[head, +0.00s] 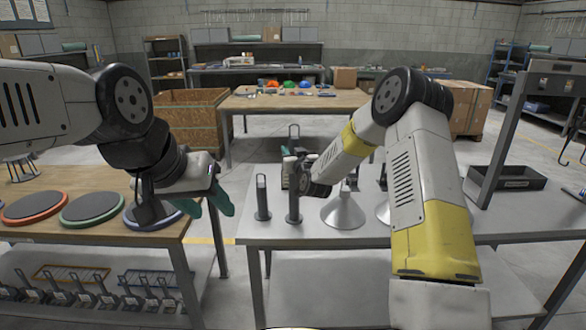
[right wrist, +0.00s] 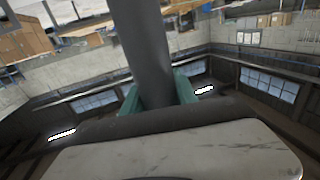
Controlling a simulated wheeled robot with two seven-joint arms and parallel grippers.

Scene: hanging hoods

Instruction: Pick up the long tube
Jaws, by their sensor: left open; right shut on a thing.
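In the right wrist view, a long dark grey tube (right wrist: 146,45) runs between the green fingers of my right gripper (right wrist: 158,92), which is shut on it. In the head view, my right gripper is mostly hidden behind its own wrist above the grey table. Two dark upright tubes stand by it, a left one (head: 262,198) and a right one (head: 293,203) beside the wrist. I cannot tell from the head view which tube is held. My left gripper (head: 211,203) is open and empty near the right edge of the wooden table, with its green fingers pointing down.
The grey table (head: 300,232) also carries white cone-shaped hoods (head: 343,211) and a black tray (head: 507,178) at the right, beside a grey frame. The wooden table (head: 75,180) holds round dark discs with coloured rims (head: 92,207). A gap separates the tables.

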